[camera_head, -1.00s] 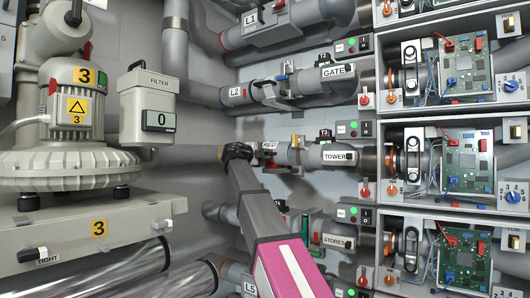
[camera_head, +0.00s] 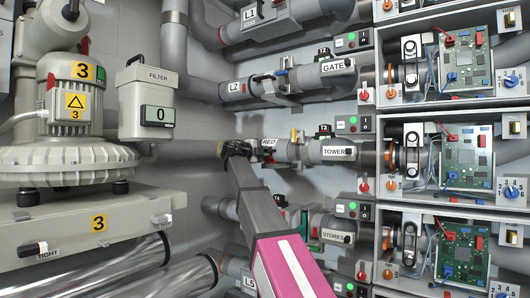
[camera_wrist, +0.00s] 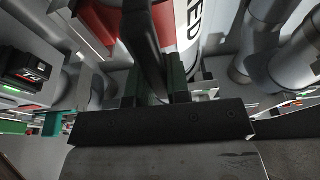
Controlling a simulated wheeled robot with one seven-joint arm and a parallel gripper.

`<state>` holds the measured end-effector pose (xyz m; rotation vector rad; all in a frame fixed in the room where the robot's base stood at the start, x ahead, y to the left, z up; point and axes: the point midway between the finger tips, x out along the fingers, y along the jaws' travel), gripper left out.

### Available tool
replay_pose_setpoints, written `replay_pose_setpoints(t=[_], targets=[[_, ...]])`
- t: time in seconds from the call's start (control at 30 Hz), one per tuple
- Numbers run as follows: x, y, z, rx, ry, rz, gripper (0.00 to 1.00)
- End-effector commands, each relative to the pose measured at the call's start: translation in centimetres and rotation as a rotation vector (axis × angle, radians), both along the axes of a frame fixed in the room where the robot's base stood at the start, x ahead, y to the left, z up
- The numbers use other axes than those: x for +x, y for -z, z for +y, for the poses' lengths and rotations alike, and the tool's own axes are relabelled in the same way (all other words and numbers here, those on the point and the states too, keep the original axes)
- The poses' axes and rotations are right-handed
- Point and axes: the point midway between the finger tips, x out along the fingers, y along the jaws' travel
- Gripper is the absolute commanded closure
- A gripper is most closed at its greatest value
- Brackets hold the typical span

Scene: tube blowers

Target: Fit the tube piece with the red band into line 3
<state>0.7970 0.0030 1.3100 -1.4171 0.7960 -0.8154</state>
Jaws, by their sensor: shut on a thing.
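My gripper (camera_head: 237,150) is at the end of my dark arm with its magenta section, at the row of the line carrying the TOWER label (camera_head: 338,152). It is shut on the tube piece with the red band, whose white label reads RED (camera_head: 268,143). The piece lies roughly level between the grey pipe on the left and the yellow-marked TOWER fitting on the right. Whether its ends touch the pipe cannot be told. In the wrist view, my gripper (camera_wrist: 155,88) stands before the piece's red surface (camera_wrist: 108,12) and RED label (camera_wrist: 193,18). My gripper hides part of the piece.
The GATE line (camera_head: 338,68) runs close above and the STORES line (camera_head: 338,238) close below. Blower 3 (camera_head: 70,110) and its filter box (camera_head: 147,115) stand at left. Open circuit-board cabinets (camera_head: 468,165) fill the right side.

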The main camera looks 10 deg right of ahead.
Motion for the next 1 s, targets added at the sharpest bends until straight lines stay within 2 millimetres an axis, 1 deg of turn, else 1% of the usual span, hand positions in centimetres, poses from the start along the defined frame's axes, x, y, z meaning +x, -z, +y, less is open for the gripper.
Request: replay_pose_setpoints(t=[0.13, 0.17, 0.2, 0.23, 0.5, 0.63, 0.77, 1.0], targets=[[0.0, 0.1, 0.0, -0.002, 0.000, -0.001, 1.00], [0.0, 0.1, 0.0, 0.000, 0.000, -0.001, 0.77], [0.0, 0.1, 0.0, 0.000, 0.000, -0.001, 0.64], [0.0, 0.1, 0.0, -0.001, 0.000, -0.001, 0.54], [0.0, 0.2, 0.0, 0.001, 0.000, 0.001, 0.53], [-0.4, 0.2, 0.6, 0.001, -0.001, 0.001, 0.53], [-1.4, 0.2, 2.1, 0.000, -0.002, 0.000, 0.53], [-3.7, 0.2, 6.1, 0.000, -0.002, -0.001, 0.53]])
